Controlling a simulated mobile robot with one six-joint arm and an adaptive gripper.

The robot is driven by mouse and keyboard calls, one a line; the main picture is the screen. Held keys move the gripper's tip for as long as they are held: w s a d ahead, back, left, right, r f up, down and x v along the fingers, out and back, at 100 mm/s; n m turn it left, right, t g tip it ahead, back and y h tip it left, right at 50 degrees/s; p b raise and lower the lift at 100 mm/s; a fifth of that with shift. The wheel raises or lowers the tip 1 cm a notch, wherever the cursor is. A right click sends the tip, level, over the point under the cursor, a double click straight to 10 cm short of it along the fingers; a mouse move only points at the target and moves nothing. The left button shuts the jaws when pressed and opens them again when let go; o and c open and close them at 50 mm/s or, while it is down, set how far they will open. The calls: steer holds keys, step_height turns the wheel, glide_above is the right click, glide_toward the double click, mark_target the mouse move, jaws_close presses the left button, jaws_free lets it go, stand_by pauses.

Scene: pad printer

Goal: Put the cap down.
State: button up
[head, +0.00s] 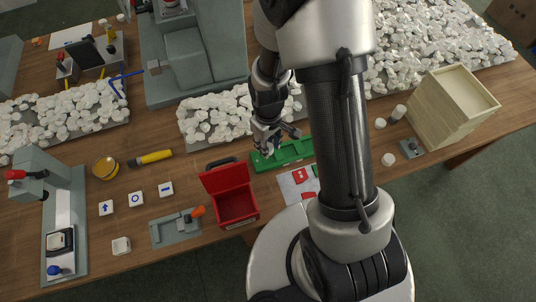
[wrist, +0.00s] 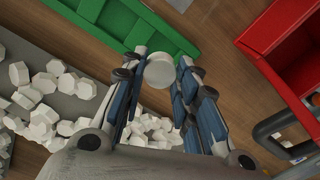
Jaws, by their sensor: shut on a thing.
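My gripper (head: 270,148) hangs over the table at the left end of the green tray (head: 301,152). In the wrist view my gripper (wrist: 160,76) is shut on a white round cap (wrist: 160,70), held between the fingertips. The cap is hard to make out in the head view. The green tray (wrist: 150,28) lies just beyond the fingertips in the wrist view. I cannot tell how high the cap is above the table.
An open red box (head: 236,205) stands left of the paper sheet (head: 292,187); it also shows in the wrist view (wrist: 285,40). Heaps of white caps (head: 215,118) lie behind. A wooden box (head: 450,105) stands at right. Bare tabletop (head: 185,185) shows at left.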

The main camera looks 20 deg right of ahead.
steer(key=shift+f+b, duration=0.85)
steer(key=shift+f, duration=2)
steer(key=shift+f, duration=0.1)
steer(key=o, duration=0.9)
step_height(320, 180, up, 13)
steer(key=p, duration=0.4)
steer(key=shift+f+p, duration=0.15)
steer(key=shift+p, duration=0.15)
steer(key=s+r+m+t, duration=0.2)
steer(key=s+r, duration=0.2)
steer(key=r, duration=0.7)
steer(key=s+r+m+t, duration=0.1)
steer(key=s+r, duration=0.2)
steer(key=r, duration=0.7)
steer(key=shift+m+t, duration=0.8)
steer(key=shift+m, duration=0.1)
steer(key=s+r, duration=0.1)
steer(key=s, duration=0.1)
steer(key=s+r, duration=0.2)
steer(key=s, duration=0.1)
steer(key=s+r, duration=0.2)
steer(key=s, duration=0.1)
steer(key=shift+r, duration=0.1)
